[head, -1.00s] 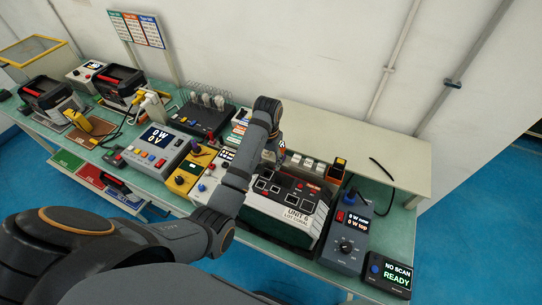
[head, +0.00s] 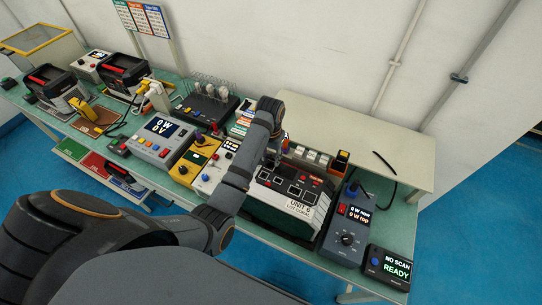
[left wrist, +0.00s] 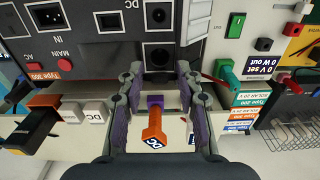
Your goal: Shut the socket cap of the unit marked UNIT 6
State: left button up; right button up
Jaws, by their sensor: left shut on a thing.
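The unit marked UNIT 6 (head: 300,205) stands on the bench with its label facing me. A pale flap (left wrist: 197,22), possibly the socket cap, stands out beside the sockets. My left gripper (left wrist: 162,80) is at the lower socket, beside the flap. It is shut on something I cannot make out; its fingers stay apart. My right gripper is not in view.
An orange DC-marked piece (left wrist: 153,132) shows between the fingers, apparently on the shelf beyond. White DC-marked blocks (left wrist: 95,113) stand beside it. A blue-grey meter (head: 345,238) is right of the unit, and a yellow box (head: 190,165) is to its left.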

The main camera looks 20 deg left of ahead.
pick_arm(q)
jog(key=shift+s+f+t, duration=0.3)
jog(key=shift+s+t, duration=0.2)
jog(key=shift+t, duration=0.4)
jog(key=shift+s+f+t, duration=0.15)
jog(key=shift+s+t, duration=0.05)
jog(key=shift+t, duration=0.9)
jog(key=o, duration=1.1)
jog(key=v, duration=1.2)
jog(key=shift+a, duration=0.15)
